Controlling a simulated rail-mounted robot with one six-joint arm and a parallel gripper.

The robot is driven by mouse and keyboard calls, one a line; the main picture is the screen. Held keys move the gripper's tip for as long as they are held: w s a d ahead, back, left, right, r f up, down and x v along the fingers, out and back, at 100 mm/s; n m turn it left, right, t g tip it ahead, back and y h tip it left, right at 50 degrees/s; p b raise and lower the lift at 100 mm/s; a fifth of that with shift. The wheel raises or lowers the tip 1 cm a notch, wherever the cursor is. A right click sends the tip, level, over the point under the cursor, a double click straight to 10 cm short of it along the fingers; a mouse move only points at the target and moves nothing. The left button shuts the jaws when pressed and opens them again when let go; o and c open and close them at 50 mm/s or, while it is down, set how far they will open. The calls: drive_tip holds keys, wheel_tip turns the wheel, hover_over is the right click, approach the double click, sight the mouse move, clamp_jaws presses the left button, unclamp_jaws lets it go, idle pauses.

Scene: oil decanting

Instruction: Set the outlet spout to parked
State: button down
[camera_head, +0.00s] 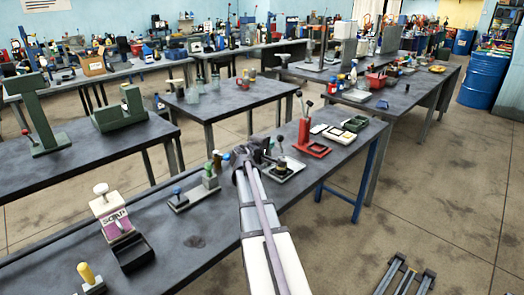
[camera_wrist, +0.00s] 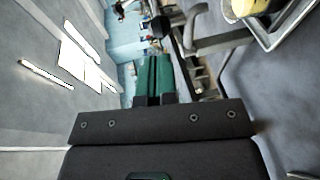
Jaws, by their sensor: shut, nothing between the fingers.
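The likely outlet spout is a grey bent bar (camera_wrist: 222,41) in the wrist view, with a black ball knob (camera_wrist: 161,27) close by. It is beside a tray (camera_wrist: 291,24) that holds a yellowish round piece (camera_wrist: 248,7). In the head view, a small fixture with a black knob (camera_head: 280,139) stands on its tray (camera_head: 294,168) on the near bench. My gripper (camera_head: 243,152) is just left of that fixture, above the bench. Its green-tipped fingers (camera_wrist: 154,58) are together and empty. I cannot tell whether it touches the fixture. Part of the fixture is hidden by my arm.
A red stand (camera_head: 314,149) and small trays (camera_head: 343,137) stand right of the fixture. A block with a green-grey post (camera_head: 209,180) is to the left.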

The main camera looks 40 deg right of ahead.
sight(282, 138)
drive_tip(key=x, duration=0.5)
drive_tip(key=shift+w+d+f+b, duration=0.1)
drive_tip(key=shift+w+d+b, duration=0.05)
drive_tip(key=shift+d+b, duration=0.25)
drive_tip(key=shift+s+d+n+t+y, duration=0.35)
drive_tip(key=shift+n+t, duration=0.35)
drive_tip(key=shift+t, duration=0.3)
drive_tip(key=shift+s+d+n+t+y, duration=0.2)
drive_tip(key=shift+d+n+t+y, duration=0.25)
drive_tip(key=shift+d+n+t, duration=0.45)
drive_tip(key=w+d, duration=0.2)
drive_tip(key=d, duration=0.4)
drive_tip(key=shift+d, duration=0.25)
drive_tip(key=shift+w, duration=0.1)
